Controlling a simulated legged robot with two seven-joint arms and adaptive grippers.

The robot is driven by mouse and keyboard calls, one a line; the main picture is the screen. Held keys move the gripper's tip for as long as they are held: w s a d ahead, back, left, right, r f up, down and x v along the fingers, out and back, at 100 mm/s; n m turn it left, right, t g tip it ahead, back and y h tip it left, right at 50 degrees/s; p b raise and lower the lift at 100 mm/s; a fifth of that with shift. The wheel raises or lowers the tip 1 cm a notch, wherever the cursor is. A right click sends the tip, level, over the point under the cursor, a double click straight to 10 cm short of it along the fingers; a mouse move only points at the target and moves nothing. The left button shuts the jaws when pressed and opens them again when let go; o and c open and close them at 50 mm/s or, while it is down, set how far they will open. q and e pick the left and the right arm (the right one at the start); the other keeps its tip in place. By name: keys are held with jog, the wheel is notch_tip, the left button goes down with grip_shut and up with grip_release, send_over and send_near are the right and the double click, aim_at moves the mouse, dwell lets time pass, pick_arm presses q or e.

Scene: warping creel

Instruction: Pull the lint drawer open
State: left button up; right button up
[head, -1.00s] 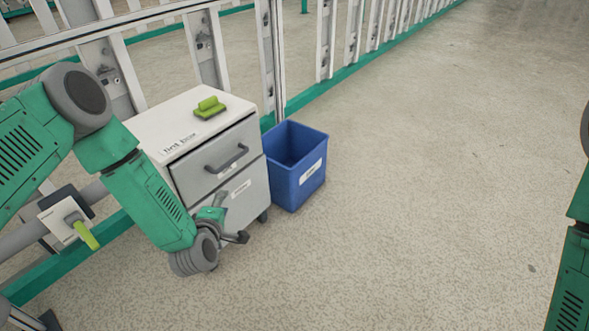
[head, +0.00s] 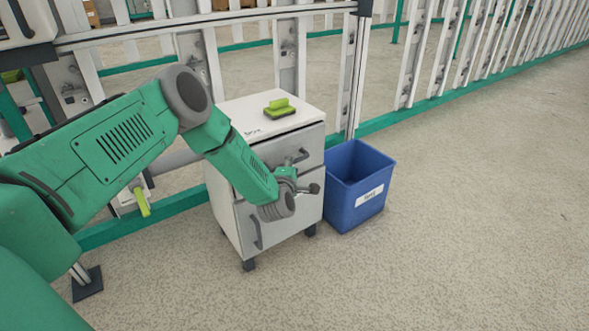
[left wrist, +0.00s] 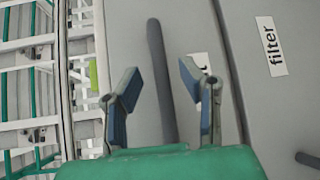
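The grey-white cabinet (head: 235,215) stands on wheels at the middle left of the head view, with two drawers. The upper drawer (head: 308,143) looks closed and has a dark bar handle (head: 292,158), partly behind my arm. My left gripper (head: 303,182) is in front of the cabinet, just below that handle in the picture. In the left wrist view the gripper (left wrist: 157,90) is open, with the upper handle (left wrist: 158,75) showing between its fingers, not gripped. The upper drawer's label (left wrist: 197,64) is mostly hidden by a finger. My right gripper is not in view.
The lower drawer, labelled "filter" (left wrist: 270,46), has its own handle (head: 257,234). A green brush-like object (head: 280,107) lies on the cabinet top. A blue bin (head: 357,190) stands close to its right. Creel frames run behind; the floor at right is clear.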

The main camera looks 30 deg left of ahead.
pick_arm(q)
jog(key=shift+w+a+f, duration=0.4)
jog(key=shift+w+a, duration=0.3)
jog(key=shift+a, duration=0.15)
jog(key=shift+w+a, duration=0.15)
jog(key=shift+a, duration=0.15)
jog(key=shift+d+r, duration=0.1)
jog(key=shift+d, duration=0.25)
jog(key=shift+c, duration=0.3)
jog(key=shift+d+r, duration=0.1)
jog(key=shift+d, duration=0.1)
grip_shut()
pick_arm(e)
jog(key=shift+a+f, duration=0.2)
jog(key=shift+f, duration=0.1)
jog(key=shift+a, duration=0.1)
